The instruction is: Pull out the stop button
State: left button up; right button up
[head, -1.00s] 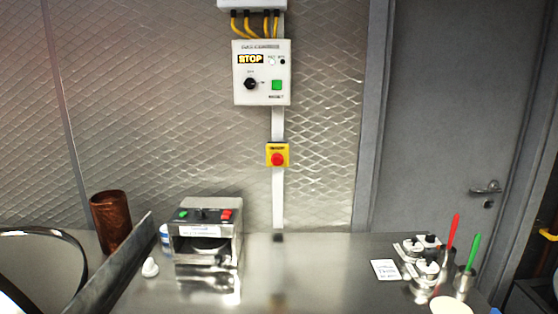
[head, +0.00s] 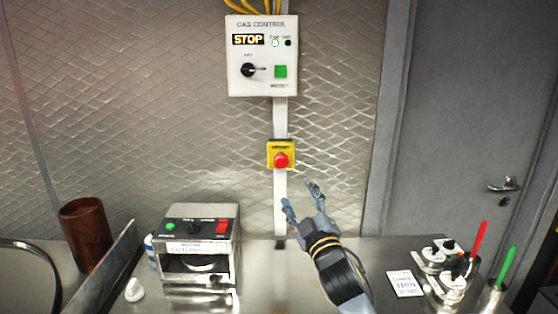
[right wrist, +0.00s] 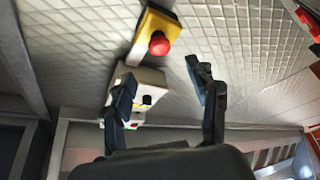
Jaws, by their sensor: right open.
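The stop button (head: 281,160) is a red mushroom head on a yellow box (head: 272,147), fixed to the wall below the gas control panel. The panel's display (head: 248,40) reads STOP. My right gripper (head: 300,193) is open and empty, below and slightly right of the button and apart from it. In the right wrist view the red button (right wrist: 159,43) shows beyond and between the open fingertips (right wrist: 162,80). My left gripper is not in view.
Below stands a steel counter with a metal machine (head: 201,240) at left. Shakers and a card (head: 405,283) are at right. The wall around the button is clear.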

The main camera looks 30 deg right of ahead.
aim_at(283, 164)
jog(key=p+x, duration=0.2)
jog(key=x, duration=0.4)
jog(key=p+x, duration=0.1)
jog(key=x, duration=0.5)
jog(key=shift+r+p, duration=0.25)
jog(key=shift+p, duration=0.1)
jog(key=shift+w, duration=0.2)
jog(key=c, duration=0.6)
grip_shut()
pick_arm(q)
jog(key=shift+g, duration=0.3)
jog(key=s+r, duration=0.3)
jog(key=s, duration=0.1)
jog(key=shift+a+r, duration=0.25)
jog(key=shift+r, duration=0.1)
